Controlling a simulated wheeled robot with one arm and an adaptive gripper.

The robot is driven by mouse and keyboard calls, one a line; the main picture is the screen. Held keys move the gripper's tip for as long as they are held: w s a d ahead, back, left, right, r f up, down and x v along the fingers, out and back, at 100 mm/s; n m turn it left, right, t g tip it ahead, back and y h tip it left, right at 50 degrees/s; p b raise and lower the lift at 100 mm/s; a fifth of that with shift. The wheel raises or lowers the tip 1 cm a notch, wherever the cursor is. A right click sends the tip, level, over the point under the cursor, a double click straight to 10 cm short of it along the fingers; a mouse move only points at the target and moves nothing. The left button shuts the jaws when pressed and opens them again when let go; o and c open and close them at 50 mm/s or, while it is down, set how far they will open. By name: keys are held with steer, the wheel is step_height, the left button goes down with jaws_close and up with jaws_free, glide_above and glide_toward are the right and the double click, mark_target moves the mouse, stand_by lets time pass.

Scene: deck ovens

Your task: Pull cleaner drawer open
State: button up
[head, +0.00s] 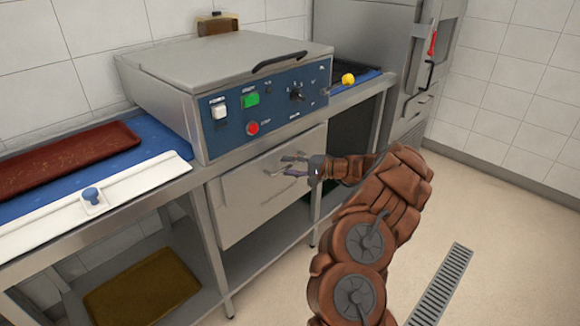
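The drawer (248,192) is a plain grey metal front under the machine with the blue control panel. It looks closed. My gripper (284,165) is in front of the upper right part of the drawer front, with its fingers pointing left toward it. The fingers look spread apart. The drawer's handle is small and partly covered by the fingers, so I cannot tell whether they touch it or are around it. My brown-covered arm comes in from the lower right.
The machine (210,62) with its lid handle and buttons stands above the drawer. A red tray (70,158) and white board (125,185) lie on the left counter. A brown tray (145,285) is on the lower shelf. The floor at right is clear, with a drain grate (440,288).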

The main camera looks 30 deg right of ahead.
steer(key=shift+c, duration=0.3)
jaws_close()
stand_by(0.4)
